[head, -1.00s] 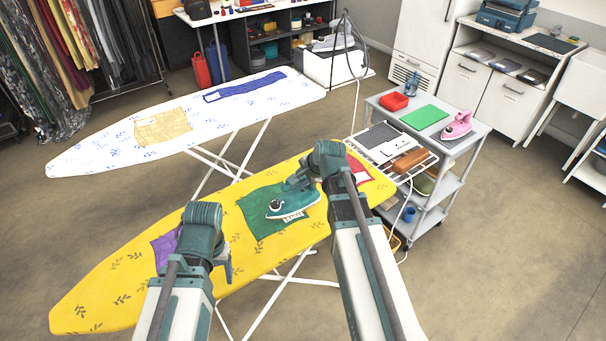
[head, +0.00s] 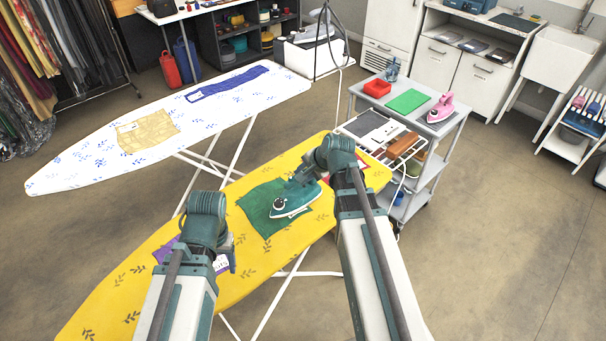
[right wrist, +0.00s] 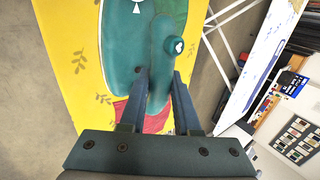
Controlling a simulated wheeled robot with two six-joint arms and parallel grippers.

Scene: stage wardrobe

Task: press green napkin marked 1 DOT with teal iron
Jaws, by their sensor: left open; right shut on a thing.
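The green napkin (head: 256,213) lies on the yellow ironing board (head: 180,285). My right gripper (head: 304,186) is shut on the handle of the teal iron (head: 292,203), which sits flat, upright, over the right part of the napkin. In the right wrist view the jaws (right wrist: 157,80) close on the handle of the iron (right wrist: 125,45), and a strip of the napkin (right wrist: 178,12) shows beside it. The napkin's dot mark cannot be seen. My left gripper (head: 230,255) is open and empty, above the board near the purple napkin (head: 162,249).
A red napkin (right wrist: 122,112) lies on the board beyond the iron, partly hidden by my right arm. A white board (head: 90,165) with tan and blue cloths stands behind.

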